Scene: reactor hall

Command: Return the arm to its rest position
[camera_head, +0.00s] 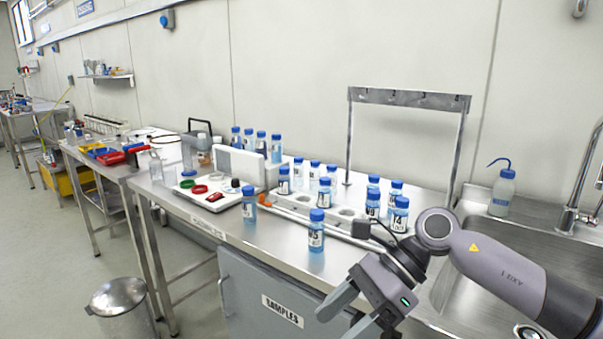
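My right arm (490,265) comes in from the right, over the sink side of the bench. My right gripper (341,322) points down and left in front of the bench's front edge. Its two fingers are apart, with nothing visible between them; the fingertips are close to the bottom edge of the picture. My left arm and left gripper are not in view.
A blue-capped bottle (316,232) stands alone near the bench's front edge, close to my gripper. Several more bottles stand in and around a white rack (293,204) behind it. A sink (470,275) lies beneath my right arm, with a wash bottle (502,190) behind. A metal frame (350,140) stands at the back. A bin (120,300) is on the floor.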

